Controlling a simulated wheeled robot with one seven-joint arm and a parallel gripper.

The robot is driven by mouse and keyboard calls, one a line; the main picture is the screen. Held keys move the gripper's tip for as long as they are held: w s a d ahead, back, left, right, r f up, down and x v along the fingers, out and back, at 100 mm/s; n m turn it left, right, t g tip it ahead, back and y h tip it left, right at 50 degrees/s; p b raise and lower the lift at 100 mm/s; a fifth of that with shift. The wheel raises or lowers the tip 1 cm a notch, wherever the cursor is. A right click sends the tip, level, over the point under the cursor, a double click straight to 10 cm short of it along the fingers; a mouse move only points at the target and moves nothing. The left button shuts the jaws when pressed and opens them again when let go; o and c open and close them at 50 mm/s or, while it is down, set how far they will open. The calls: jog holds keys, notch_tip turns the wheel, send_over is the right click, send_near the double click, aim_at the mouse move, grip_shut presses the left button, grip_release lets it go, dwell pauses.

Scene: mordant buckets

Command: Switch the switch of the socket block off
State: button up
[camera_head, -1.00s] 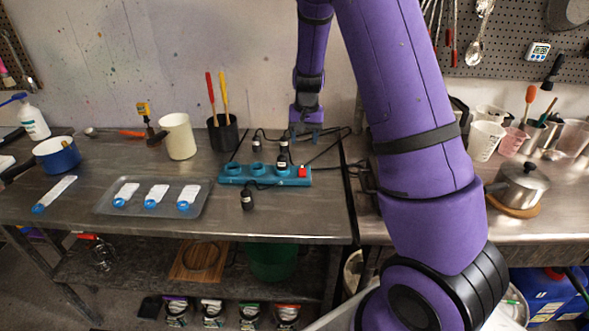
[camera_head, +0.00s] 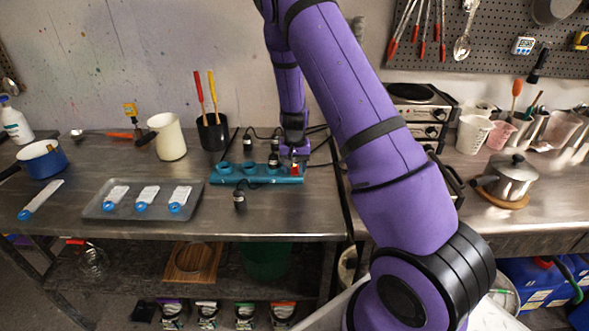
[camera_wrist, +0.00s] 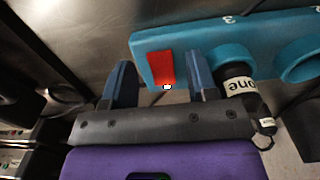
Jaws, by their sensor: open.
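The teal socket block (camera_head: 230,178) lies on the steel bench in the head view, with round sockets along it and a red switch (camera_head: 295,168) at its right end. In the wrist view the block (camera_wrist: 195,40) runs across the top, and the red switch (camera_wrist: 161,68) shows large. My gripper (camera_wrist: 160,82) is open, with one finger on each side of the switch in that view. I cannot tell whether the fingers touch the block. In the head view my gripper (camera_head: 294,155) is low over the block's right end. A black plug (camera_wrist: 236,82) sits close to the right finger.
A black plug (camera_head: 239,197) lies in front of the block, and cables run behind it. A tray (camera_head: 96,210) with several labelled strips is at the left. A black cup (camera_head: 212,136) with red and yellow handles stands behind.

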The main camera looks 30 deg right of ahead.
jog(key=shift+f, duration=0.5)
jog(key=c, duration=0.9)
jog(key=shift+w+d+r+g+y, duration=0.15)
jog(key=shift+g+y, duration=0.25)
jog(key=shift+g, duration=0.2)
jog(key=shift+w+r+g+y, duration=0.15)
jog(key=shift+g+y, duration=0.25)
jog(key=shift+g, duration=0.2)
jog(key=shift+f, duration=0.1)
jog(key=o, duration=0.9)
